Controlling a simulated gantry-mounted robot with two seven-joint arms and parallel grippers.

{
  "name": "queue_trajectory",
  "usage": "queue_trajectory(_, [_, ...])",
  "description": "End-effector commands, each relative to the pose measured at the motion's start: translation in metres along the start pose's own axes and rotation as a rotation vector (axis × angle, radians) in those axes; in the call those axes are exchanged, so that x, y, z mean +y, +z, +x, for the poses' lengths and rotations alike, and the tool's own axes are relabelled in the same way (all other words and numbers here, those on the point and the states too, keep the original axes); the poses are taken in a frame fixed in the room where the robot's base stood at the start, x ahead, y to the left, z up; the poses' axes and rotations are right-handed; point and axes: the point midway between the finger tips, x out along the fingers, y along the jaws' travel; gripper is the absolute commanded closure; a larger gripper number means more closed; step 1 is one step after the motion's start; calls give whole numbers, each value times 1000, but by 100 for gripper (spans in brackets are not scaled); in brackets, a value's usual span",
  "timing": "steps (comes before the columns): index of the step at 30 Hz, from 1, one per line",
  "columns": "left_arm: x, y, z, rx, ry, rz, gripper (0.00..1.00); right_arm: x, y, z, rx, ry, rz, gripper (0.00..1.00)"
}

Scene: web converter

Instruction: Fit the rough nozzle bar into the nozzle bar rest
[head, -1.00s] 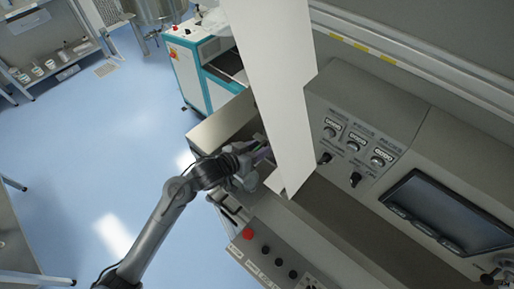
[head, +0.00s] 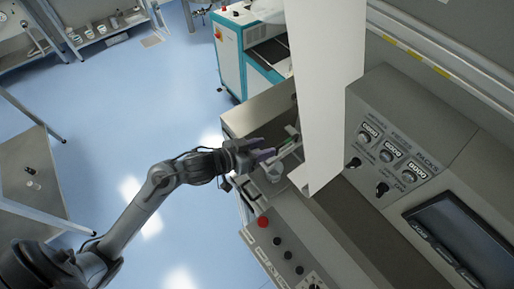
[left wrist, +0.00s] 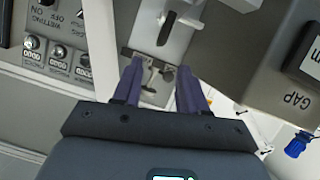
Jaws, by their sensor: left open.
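My left gripper (head: 268,153) is open, with its dark purple fingers pointing right toward the machine, just left of the hanging white web (head: 326,90). In the left wrist view its fingertips (left wrist: 159,80) stand apart on either side of a small metal fitting (left wrist: 152,75). A dark narrow bar (left wrist: 143,57) lies across the pale plate just beyond the fingertips; it may be the nozzle bar, but I cannot tell for sure. I cannot tell the nozzle bar rest apart from the fittings around it. Nothing shows held between the fingers. My right gripper is not in view.
The control panel with dials (head: 390,150) and a dark screen (head: 462,232) stands at the right. A red button (head: 263,222) is on the front ledge below the gripper. In the left wrist view a grey block marked GAP (left wrist: 272,85) is close on the right.

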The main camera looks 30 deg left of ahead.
Motion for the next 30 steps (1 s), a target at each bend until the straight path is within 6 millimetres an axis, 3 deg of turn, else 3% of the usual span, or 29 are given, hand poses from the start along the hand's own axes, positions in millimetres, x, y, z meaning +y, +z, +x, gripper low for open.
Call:
queue_trajectory(7, [0,2,-17,-6,-10,3,58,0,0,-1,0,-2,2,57])
queue_trajectory(11, [-2,22,-21,-54,-87,19,58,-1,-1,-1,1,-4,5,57])
queue_trajectory(17, [-5,91,-51,-309,-286,55,58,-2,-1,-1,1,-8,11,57])
queue_trajectory(21, [6,144,-87,-558,-340,52,58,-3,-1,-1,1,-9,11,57])
queue_trajectory(24, [19,172,-111,-705,-330,41,58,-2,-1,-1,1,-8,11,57])
queue_trajectory(30, [34,195,-136,-846,-294,26,58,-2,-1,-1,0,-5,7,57])
